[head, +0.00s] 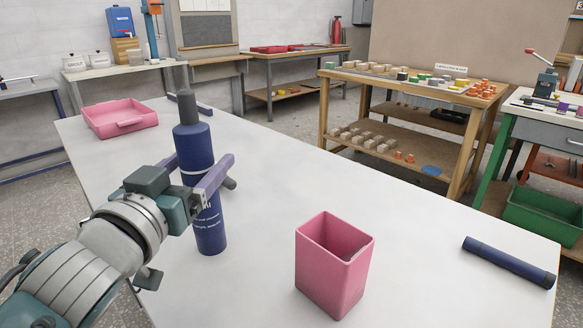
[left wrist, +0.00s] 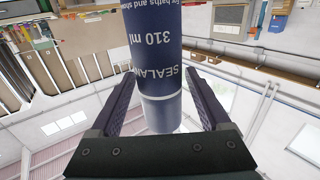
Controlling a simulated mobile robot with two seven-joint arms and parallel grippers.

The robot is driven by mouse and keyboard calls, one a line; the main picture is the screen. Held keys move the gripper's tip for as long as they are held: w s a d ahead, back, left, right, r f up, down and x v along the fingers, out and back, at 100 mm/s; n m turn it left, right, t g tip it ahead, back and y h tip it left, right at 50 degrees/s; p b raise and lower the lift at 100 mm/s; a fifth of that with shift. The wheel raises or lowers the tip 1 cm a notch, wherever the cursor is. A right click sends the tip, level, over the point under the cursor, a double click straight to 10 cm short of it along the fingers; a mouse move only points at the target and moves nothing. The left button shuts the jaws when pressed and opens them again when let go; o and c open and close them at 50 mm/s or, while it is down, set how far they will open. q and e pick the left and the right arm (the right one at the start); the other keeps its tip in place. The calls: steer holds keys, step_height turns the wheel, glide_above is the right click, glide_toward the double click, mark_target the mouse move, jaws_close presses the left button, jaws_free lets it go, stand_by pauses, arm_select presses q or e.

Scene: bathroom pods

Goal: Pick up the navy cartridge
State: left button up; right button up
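The navy cartridge (head: 208,230) stands upright at the left part of the white table, with a grey nozzle on top and white lettering on its side. My left gripper (head: 204,172) reaches it from the left, one finger in front of the body and one behind. My right gripper is not in view.
A pink open bin (head: 325,275) stands to the right of the cartridge. A dark blue tube (head: 508,262) lies near the table's right corner. A pink tray (head: 120,121) sits at the far left. The white table (head: 420,270) is bare between them. A wooden bench (head: 410,90) stands behind.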

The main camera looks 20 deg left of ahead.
arm_select(q)
jaws_close()
stand_by(0.4)
